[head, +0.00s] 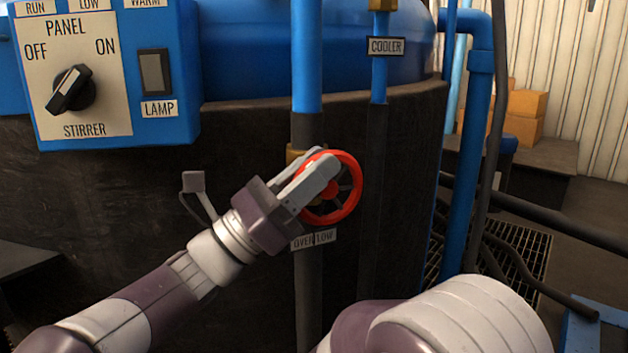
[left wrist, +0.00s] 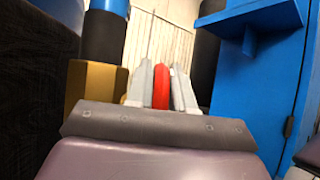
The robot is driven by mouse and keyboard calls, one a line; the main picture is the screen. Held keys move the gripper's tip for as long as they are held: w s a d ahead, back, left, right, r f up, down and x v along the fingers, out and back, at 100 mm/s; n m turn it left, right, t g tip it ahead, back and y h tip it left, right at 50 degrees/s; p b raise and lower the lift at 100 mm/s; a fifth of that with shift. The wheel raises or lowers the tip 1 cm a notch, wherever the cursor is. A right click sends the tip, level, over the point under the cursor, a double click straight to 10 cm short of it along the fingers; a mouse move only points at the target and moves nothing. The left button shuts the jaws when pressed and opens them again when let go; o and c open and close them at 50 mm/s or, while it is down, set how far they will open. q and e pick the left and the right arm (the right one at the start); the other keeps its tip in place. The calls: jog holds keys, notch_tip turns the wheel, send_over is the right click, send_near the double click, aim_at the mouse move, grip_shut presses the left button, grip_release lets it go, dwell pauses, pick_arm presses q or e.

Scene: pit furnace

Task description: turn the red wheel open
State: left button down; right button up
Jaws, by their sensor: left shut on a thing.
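The red wheel (head: 350,204) is mounted on the vertical pipe in the middle of the head view, above a label reading OVERFLOW (head: 313,239). It has a red rim and dark gaps between its spokes. My left gripper (head: 322,172) comes in from the lower left and is shut on the wheel's upper left rim. In the left wrist view, the red rim (left wrist: 161,87) stands between the two grey fingers. The fingers cover part of the wheel in the head view. My right gripper is not in view.
A brass fitting (left wrist: 92,85) sits beside the fingers. A blue panel (head: 75,75) with a STIRRER knob is at upper left. The COOLER pipe (head: 379,80) runs to the right of the wheel. Blue pipes (head: 468,170), a floor grating and orange boxes (head: 524,103) are further right.

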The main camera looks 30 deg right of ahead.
pick_arm(q)
jog(key=c, duration=1.1)
grip_release()
jog(key=p+v, duration=0.4)
jog(key=v, duration=0.8)
jog(key=shift+a+f, duration=0.2)
jog(key=shift+a, duration=0.2)
